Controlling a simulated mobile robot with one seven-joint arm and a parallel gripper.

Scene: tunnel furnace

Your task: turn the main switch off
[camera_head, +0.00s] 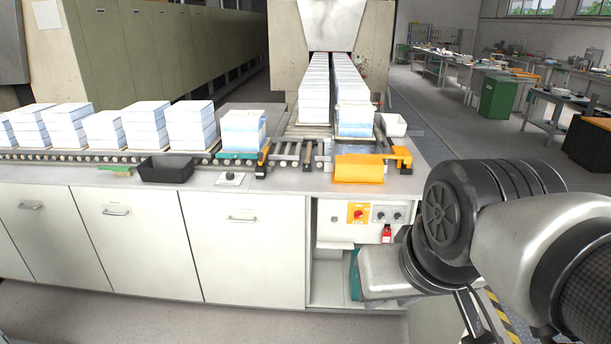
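The main switch (358,212) is a red rotary knob on a yellow-orange plate, set in the pale front panel of the conveyor bench. The knob is small in the picture, so its exact position is hard to read. My arm comes in from the right, its wrist beside the panel's right end. My gripper (474,314) seems to be the dark, narrow parts at the bottom right, low and to the right of the switch, apart from it. The arm partly hides it, and its opening cannot be made out.
Two dark knobs on a grey plate (388,215) sit right of the switch, with a red tag-like item (387,233) below. An open shelf (328,288) lies under the panel. An orange cover (358,169) and black tray (167,168) are on the bench top.

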